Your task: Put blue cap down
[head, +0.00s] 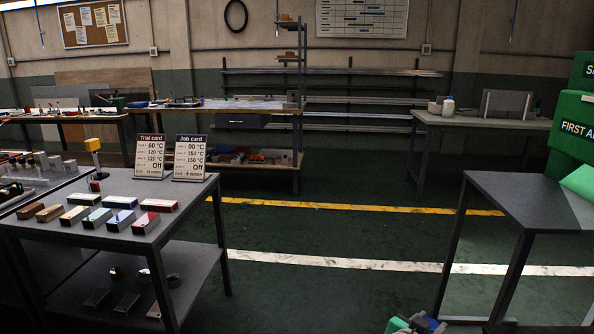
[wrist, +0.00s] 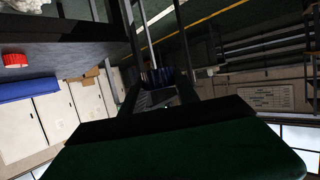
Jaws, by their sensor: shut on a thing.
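The blue cap (wrist: 160,76) is dark blue and ridged, and it sits between the fingertips of my gripper (wrist: 162,92) in the wrist view. My gripper is shut on it. In the head view my gripper (head: 412,324) shows only at the bottom edge, green and grey, with a bit of blue beside it. Most of the gripper is cut off there. The cap is held in the air, apart from any surface I can make out.
At left a dark table (head: 130,187) holds several coloured blocks, a Trial card (head: 150,157) and a Job card (head: 190,158). At right stands another dark table (head: 525,200) by a green first aid box (head: 575,130). A red cap (wrist: 14,60) shows in the wrist view. Open floor lies between the tables.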

